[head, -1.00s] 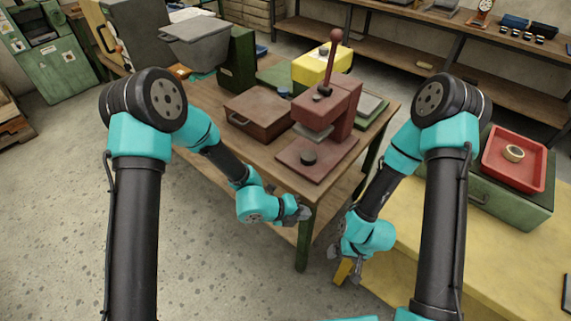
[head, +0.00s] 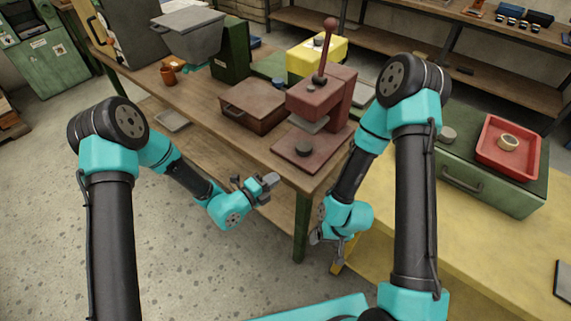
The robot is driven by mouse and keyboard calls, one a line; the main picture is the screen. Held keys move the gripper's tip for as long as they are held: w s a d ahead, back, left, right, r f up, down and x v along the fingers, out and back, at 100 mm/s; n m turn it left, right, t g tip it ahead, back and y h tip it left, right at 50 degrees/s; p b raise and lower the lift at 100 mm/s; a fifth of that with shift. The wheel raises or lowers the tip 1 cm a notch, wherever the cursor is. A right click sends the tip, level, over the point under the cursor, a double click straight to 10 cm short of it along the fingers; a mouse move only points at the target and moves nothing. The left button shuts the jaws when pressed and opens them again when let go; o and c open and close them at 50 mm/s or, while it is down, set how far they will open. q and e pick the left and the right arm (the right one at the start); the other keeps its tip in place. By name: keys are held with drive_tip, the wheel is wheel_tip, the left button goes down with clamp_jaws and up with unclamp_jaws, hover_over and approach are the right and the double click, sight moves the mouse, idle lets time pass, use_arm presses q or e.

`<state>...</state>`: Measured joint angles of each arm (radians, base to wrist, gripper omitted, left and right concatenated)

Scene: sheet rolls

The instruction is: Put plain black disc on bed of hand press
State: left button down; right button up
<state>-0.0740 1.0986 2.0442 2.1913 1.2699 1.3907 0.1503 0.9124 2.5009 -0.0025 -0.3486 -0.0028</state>
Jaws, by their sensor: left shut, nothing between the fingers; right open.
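The hand press (head: 327,93) is dark red with an upright lever, standing at the near corner of the wooden table. Its flat bed (head: 292,160) sticks out toward me. A plain black disc (head: 304,150) lies flat on the bed, in front of the upper plate; neither gripper touches it. My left gripper (head: 272,181) is shut and empty, in front of the table edge and left of the table's near leg. My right gripper (head: 317,238) is open and empty, low beside the near leg and the yellow bench.
A brown case (head: 252,105) sits left of the press, and a yellow box (head: 316,56) with a dark round piece on top stands behind it. A red tray (head: 508,147) holding a tan ring (head: 508,142) rests on a green drawer box (head: 485,190), beside a grey cylinder (head: 447,134).

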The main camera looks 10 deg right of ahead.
sight(295, 157)
use_arm(q)
drive_tip(key=x, duration=0.9)
drive_tip(key=shift+w+d, duration=0.1)
drive_tip(key=shift+d, duration=0.3)
drive_tip(key=w, duration=0.2)
drive_tip(key=shift+w+d, duration=0.45)
drive_tip(key=shift+w, duration=0.5)
drive_tip(key=shift+w+d, duration=0.15)
drive_tip(key=shift+w, duration=0.45)
drive_tip(key=shift+w+d, duration=0.15)
drive_tip(key=shift+w, duration=0.4)
drive_tip(key=shift+s, duration=0.1)
